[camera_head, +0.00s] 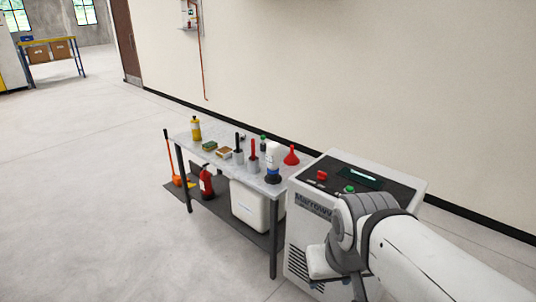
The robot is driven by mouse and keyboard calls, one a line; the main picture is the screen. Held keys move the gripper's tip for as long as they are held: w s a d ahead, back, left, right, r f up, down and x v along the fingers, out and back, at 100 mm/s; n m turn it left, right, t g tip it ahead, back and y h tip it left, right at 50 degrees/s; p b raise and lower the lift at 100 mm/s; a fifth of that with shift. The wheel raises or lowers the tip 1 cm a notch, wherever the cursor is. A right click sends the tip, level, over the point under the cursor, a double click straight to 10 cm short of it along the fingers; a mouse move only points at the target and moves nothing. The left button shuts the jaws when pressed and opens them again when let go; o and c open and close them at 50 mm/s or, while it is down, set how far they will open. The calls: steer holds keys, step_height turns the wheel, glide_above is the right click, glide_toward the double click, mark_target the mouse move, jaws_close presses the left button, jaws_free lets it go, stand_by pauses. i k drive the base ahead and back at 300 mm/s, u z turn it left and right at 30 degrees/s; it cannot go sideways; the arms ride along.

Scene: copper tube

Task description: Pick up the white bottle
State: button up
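A white bottle (272,154) stands upright near the right end of the grey metal table (221,161). A dark blue round object (272,176) shows at its foot; I cannot tell whether it is part of the bottle or a separate thing in front. My white and grey arm reaches in from the lower right, in front of the grey machine, to the right of the table and apart from the bottle. The fingers of my gripper cannot be made out.
A yellow bottle (196,129) stands at the far left end. A grey machine (303,228) stands right of the table. The floor at left is clear.

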mark_target(272, 156)
steer(key=u, duration=0.35)
steer(key=i, duration=2.2)
steer(key=z, duration=0.2)
